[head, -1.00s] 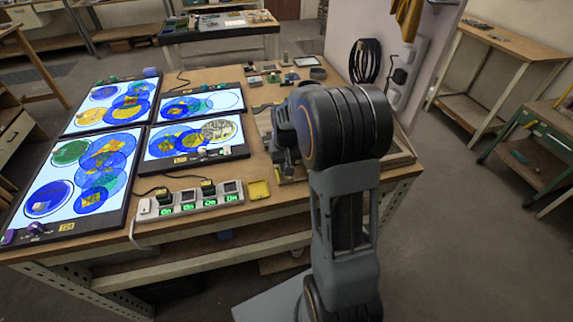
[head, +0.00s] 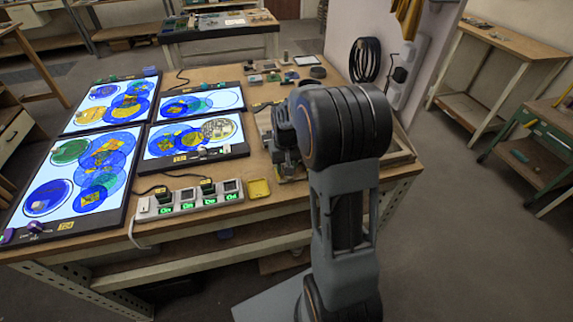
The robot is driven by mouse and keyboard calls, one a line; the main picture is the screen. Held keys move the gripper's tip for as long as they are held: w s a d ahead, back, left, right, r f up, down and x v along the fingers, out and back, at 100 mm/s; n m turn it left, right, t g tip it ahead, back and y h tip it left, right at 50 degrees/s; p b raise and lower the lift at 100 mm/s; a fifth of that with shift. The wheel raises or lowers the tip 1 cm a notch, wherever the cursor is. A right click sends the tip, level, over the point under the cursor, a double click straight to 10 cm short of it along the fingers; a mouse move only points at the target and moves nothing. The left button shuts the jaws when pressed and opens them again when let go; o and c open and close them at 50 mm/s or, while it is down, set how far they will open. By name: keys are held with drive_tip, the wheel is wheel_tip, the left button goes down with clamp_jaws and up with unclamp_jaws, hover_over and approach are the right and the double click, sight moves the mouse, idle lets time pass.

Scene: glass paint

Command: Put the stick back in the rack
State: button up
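My arm stands in front of the workbench (head: 255,209) in the head view. Its large dark joint hides part of the bench's right side. My gripper (head: 289,166) is partly in view left of that joint, low over the bench; its fingers are too small and dark to tell open from shut. I cannot make out the stick or anything between the fingers. I cannot identify the rack for certain. A shallow wooden tray (head: 403,147) lies behind my arm at the bench's right edge, mostly hidden.
Several lit panels with blue, yellow and green round shapes, such as the front left one (head: 28,184), cover the bench's left side. Small items crowd the back.

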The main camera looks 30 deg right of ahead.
drive_tip(key=shift+o, duration=0.9)
wheel_tip(320, 180, up, 14)
drive_tip(key=s+a+f+n+t, duration=0.1)
drive_tip(key=s+a, duration=0.3)
drive_tip(key=s, duration=0.4)
drive_tip(key=s+a+f+n+t, duration=0.1)
drive_tip(key=s+a+t, duration=0.1)
drive_tip(key=s+a, duration=0.3)
drive_tip(key=shift+s+a+f+p, duration=0.15)
drive_tip(key=shift+s+f+p, duration=0.25)
drive_tip(key=shift+s, duration=1.15)
